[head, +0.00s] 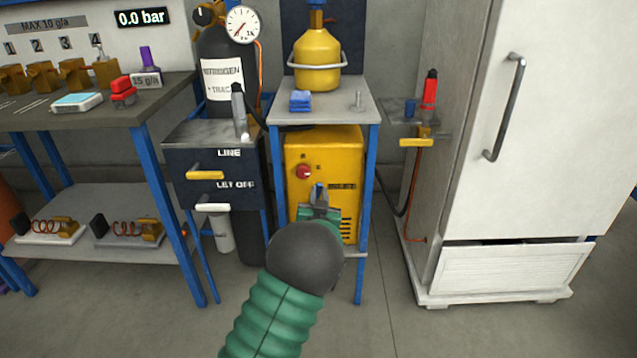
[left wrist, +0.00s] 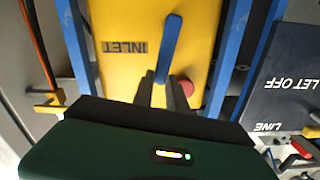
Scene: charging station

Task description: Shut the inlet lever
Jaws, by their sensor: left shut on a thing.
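The blue inlet lever (left wrist: 168,45) stands on the front of the yellow machine (head: 350,150), beside the INLET label (left wrist: 125,47). In the left wrist view the lever is nearly upright in the picture, leaning slightly right at its top. In the head view only a small blue bit of the lever (head: 319,188) shows above my fingers. My left gripper (head: 320,203) is at the machine's front and shut on the lever. Its fingers also show in the left wrist view (left wrist: 163,94), around the lever's lower part in that picture. My right gripper is not in view.
A red knob (head: 303,172) sits on the machine, close to my left fingers. Blue frame legs (head: 367,190) flank the machine. The dark LINE / LET OFF box (head: 195,165) stands left, with yellow and white handles. A white cabinet (head: 560,130) stands right.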

